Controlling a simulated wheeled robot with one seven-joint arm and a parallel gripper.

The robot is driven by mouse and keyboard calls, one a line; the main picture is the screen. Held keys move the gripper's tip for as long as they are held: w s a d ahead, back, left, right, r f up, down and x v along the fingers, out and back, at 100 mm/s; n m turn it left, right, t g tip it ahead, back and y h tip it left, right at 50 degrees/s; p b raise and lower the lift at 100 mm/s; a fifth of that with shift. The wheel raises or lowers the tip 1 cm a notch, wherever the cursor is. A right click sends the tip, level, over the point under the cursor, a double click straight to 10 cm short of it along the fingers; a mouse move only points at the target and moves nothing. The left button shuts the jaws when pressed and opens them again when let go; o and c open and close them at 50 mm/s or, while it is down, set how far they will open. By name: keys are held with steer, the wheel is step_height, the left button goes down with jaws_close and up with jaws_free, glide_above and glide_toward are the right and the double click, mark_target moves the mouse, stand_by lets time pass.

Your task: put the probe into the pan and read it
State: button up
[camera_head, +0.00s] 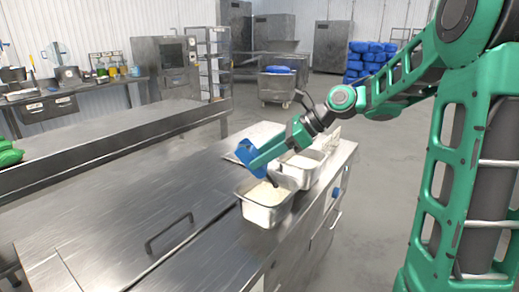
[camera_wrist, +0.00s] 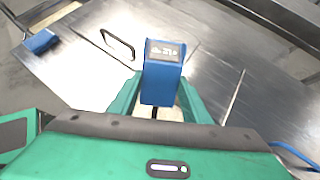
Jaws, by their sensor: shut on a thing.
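My gripper (camera_head: 262,160) is shut on the blue probe (camera_head: 245,151), above the near steel pan (camera_head: 268,216) of white rice. In the wrist view the probe (camera_wrist: 162,82) stands between my green fingers with its small display (camera_wrist: 165,50) facing the camera. Characters show on the display, but they are too blurred to read surely. A dark thin part shows below the fingers over the rice. I cannot tell how deep the probe's tip sits, as my fingers hide it.
A second pan (camera_head: 303,168) of white food stands right behind the near one, on the steel counter (camera_head: 130,205). Shelves and blue bags (camera_head: 368,58) are far back.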

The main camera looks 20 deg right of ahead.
mark_target(262, 175)
steer(key=shift+s+f, duration=0.1)
steer(key=shift+f, duration=3.25)
steer(key=shift+r, duration=0.15)
stand_by(4.5)
